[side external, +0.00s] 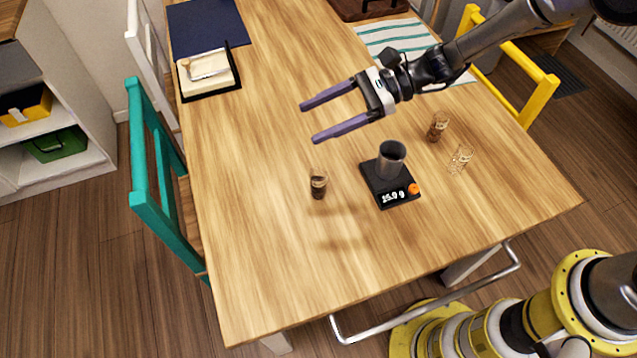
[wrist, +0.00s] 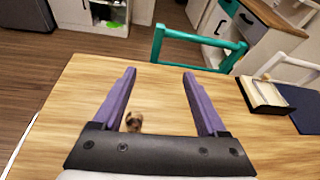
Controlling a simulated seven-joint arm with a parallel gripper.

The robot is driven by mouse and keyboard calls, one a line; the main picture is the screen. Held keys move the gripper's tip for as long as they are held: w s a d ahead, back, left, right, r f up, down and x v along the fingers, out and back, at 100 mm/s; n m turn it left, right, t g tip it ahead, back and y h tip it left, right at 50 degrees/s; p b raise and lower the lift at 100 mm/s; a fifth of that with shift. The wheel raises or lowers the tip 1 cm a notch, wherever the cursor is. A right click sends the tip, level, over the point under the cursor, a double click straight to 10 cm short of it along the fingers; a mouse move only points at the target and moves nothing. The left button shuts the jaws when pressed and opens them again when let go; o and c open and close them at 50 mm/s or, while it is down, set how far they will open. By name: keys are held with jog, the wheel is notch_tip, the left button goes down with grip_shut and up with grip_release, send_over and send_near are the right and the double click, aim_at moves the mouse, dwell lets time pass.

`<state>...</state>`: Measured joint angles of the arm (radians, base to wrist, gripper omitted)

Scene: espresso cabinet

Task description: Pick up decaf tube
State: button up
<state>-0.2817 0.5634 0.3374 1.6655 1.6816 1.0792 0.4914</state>
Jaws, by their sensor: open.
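A small clear tube with dark contents (side external: 318,184) stands on the table, left of the scale. A second tube with brown contents (side external: 438,127) stands to the right, behind the scale. I cannot read a label on either, so I cannot tell which is decaf. My gripper (side external: 310,122) is open and empty above the table, its purple fingers pointing left. In the side view it appears above and behind the dark tube. The wrist view shows one tube (wrist: 133,121) low between the fingers, nearer the left finger, partly hidden by the gripper body.
A black scale (side external: 396,193) bears a grey metal cup (side external: 391,159). A clear, seemingly empty glass (side external: 461,158) stands right of it. The table's left middle is clear.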

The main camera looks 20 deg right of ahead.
jog(key=g, duration=0.1)
send_over(311, 179)
jog(key=d, duration=0.2)
notch_tip(311, 179, down, 7)
jog(key=shift+h, duration=0.3)
notch_tip(311, 179, down, 6)
jog(key=shift+w+a+f, duration=0.15)
jog(key=shift+f, duration=0.1)
jog(key=shift+x, duration=1.15)
jog(key=shift+a+f, duration=0.3)
